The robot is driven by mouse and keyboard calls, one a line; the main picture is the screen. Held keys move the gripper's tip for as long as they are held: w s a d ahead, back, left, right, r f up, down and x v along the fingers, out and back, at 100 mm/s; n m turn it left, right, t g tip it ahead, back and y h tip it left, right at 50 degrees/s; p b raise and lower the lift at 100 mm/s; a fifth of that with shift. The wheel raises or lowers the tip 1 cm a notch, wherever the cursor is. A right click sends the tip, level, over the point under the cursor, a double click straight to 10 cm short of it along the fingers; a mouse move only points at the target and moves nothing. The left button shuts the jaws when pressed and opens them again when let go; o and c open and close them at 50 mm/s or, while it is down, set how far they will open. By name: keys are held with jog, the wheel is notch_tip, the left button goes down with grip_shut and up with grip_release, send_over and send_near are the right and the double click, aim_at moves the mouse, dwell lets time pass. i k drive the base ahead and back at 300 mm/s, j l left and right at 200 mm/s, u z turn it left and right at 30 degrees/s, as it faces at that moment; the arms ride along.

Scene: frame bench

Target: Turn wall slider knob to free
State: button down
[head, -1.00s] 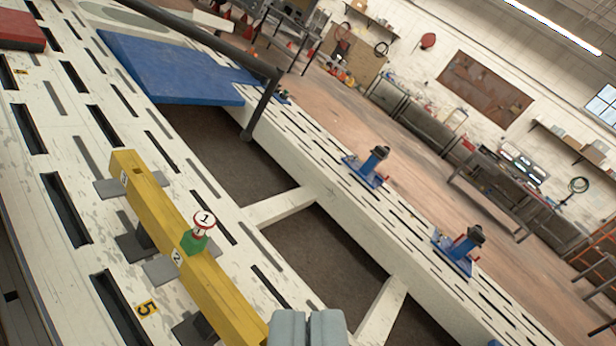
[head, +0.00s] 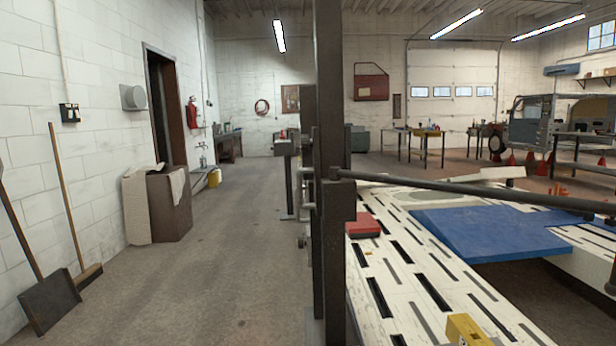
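I cannot make out a wall slider knob for certain. On the left white wall there is a small dark box (head: 69,113) with light marks on its front, too small to read. My gripper is outside the picture.
A dark upright post (head: 330,150) stands mid-view with a long bar (head: 450,188) running right. The white slotted bench (head: 400,250) fills the lower right. A broom (head: 68,200) and shovel (head: 45,300) lean left.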

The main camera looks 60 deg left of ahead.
aim_at(305, 144)
jog(key=j+u, duration=0.1)
jog(key=u, duration=1.35)
